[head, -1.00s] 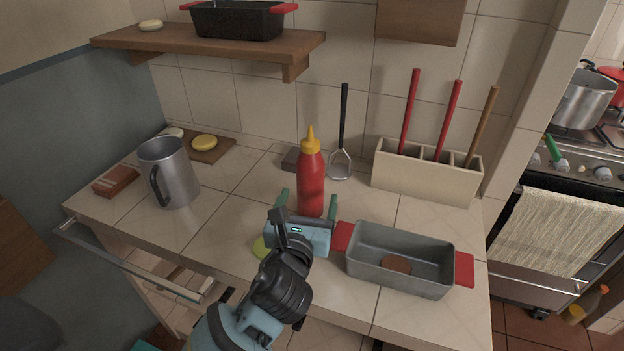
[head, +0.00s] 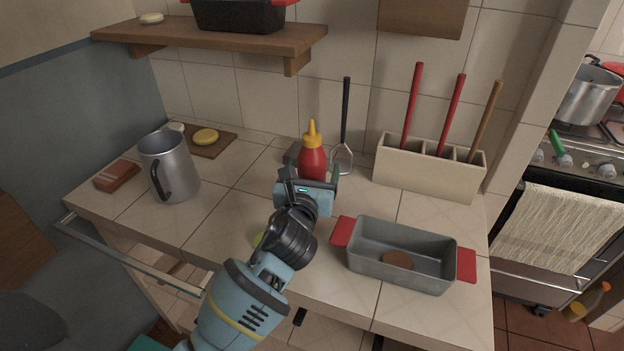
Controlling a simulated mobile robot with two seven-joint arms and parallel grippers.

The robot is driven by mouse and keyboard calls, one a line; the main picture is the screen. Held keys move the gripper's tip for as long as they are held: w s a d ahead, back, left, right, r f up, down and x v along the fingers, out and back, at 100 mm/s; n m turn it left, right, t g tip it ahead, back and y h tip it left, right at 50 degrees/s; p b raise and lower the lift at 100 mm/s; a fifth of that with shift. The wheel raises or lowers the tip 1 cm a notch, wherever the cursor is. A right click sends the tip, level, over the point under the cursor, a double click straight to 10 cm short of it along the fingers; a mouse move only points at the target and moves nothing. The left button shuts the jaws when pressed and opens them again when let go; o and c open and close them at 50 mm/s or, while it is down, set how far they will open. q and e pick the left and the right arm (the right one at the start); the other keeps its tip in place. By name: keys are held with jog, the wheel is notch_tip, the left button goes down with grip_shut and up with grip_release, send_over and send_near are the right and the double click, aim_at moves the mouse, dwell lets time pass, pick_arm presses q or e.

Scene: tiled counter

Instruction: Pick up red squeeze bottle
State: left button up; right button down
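The red squeeze bottle (head: 312,162) with a yellow nozzle cap stands upright near the middle of the tiled counter. Its lower part is hidden behind my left gripper. My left gripper (head: 313,166) reaches in from the near side, with one green finger on each side of the bottle. The fingers look spread, and I cannot tell whether either touches it. My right gripper is not in view.
A grey loaf pan (head: 372,273) with red handles sits front right. A metal mug (head: 172,170) stands left. Behind are a whisk-like utensil (head: 344,135) and a beige utensil holder (head: 425,173). A wooden shelf (head: 220,40) overhangs the back left.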

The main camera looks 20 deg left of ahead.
aim_at(311, 132)
pick_arm(q)
jog(key=shift+c, duration=0.2)
